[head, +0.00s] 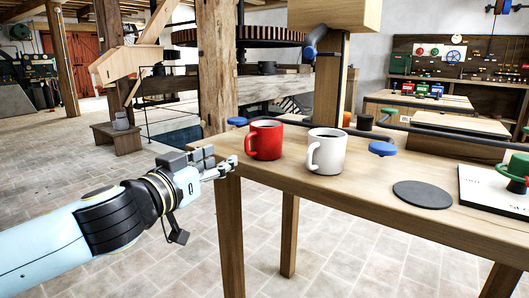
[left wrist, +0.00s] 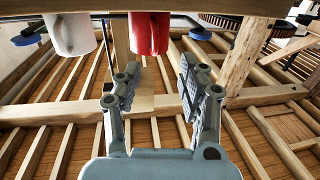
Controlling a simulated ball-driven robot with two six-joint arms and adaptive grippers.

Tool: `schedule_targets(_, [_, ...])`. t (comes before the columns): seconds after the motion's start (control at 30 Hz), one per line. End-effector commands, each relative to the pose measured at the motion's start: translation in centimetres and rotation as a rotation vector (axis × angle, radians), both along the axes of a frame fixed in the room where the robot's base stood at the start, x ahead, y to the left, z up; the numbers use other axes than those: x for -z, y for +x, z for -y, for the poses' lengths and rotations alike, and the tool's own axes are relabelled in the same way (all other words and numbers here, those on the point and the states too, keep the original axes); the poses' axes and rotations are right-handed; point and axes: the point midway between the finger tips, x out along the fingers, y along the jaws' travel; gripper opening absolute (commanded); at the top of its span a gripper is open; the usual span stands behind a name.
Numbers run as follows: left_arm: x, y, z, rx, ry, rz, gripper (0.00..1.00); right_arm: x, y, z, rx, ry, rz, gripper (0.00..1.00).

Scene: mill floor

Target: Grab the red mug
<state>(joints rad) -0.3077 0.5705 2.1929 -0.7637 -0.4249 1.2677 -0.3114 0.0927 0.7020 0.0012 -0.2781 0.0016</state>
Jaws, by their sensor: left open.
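The red mug (head: 265,140) stands upright on the wooden table (head: 400,213) near its left end, with its handle towards the left. A white mug (head: 327,151) stands just to its right. My left gripper (head: 226,166) is at the table's left corner, to the left of the red mug and apart from it. In the left wrist view, which looks upside down, my left gripper (left wrist: 160,75) is open with nothing between its fingers. The red mug (left wrist: 149,34) shows beyond the fingertips, beside the white mug (left wrist: 71,34). My right gripper is not in view.
A dark round disc (head: 422,194) and a white board (head: 497,189) with a green-handled part lie further right on the table. Blue knobs (head: 382,149) sit along the far edge. A wooden post (head: 217,70) stands behind the left end. The front tabletop is clear.

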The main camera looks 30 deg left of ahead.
Motion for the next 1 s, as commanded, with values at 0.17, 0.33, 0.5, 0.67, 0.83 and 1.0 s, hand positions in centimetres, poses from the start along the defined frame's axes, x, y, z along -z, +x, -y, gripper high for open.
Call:
schedule_targets(0.17, [-0.2, 3.1, -0.2, -0.002, -0.007, 0.006, 0.41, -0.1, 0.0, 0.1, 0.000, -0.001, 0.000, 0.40])
schedule_targets(0.33, [-0.1, 4.9, -0.3, -0.002, -0.005, 0.002, 0.41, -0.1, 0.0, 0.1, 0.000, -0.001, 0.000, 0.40])
schedule_targets(0.5, [0.0, 6.8, -0.1, -0.001, -0.008, 0.006, 0.41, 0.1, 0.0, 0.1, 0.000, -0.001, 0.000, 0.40])
schedule_targets(0.67, [0.2, 9.2, -0.1, -0.001, -0.005, 0.002, 0.41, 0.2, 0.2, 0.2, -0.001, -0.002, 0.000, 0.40])
schedule_targets(0.83, [0.2, 10.2, -0.1, 0.000, -0.003, 0.000, 0.41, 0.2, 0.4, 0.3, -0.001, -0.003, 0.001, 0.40])
schedule_targets(1.0, [0.2, 10.2, -0.1, 0.000, -0.002, 0.000, 0.41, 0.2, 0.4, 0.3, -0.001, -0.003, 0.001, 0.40])
